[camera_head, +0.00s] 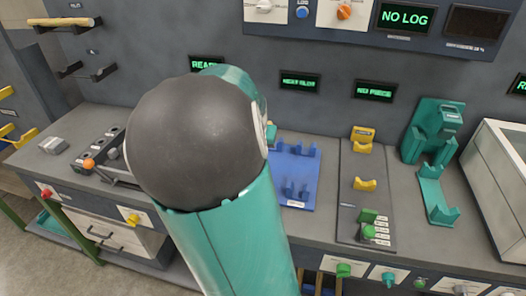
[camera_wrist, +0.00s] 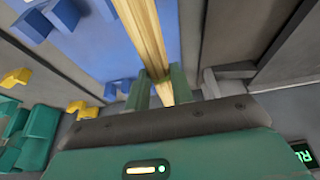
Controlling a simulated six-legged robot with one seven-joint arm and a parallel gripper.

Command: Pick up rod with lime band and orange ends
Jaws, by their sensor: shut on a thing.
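My gripper (camera_wrist: 157,88) is shut on a pale wooden rod (camera_wrist: 145,35) in the wrist view. The rod runs up from between the two green fingers and leaves the top edge of the picture. No lime band or orange ends show on the visible part, so I cannot tell its markings. In the head view my arm hides the gripper and the held rod. Another wooden rod (camera_head: 62,22) lies on a wall rack at the upper left; its end colours are too small to tell.
A blue plate with cradles (camera_head: 294,180) lies right of my arm and shows beneath the rod in the wrist view (camera_wrist: 95,45). A grey plate with yellow cradles (camera_head: 365,185), a teal fixture (camera_head: 437,190) and a pale box (camera_head: 500,180) stand further right. Displays line the wall.

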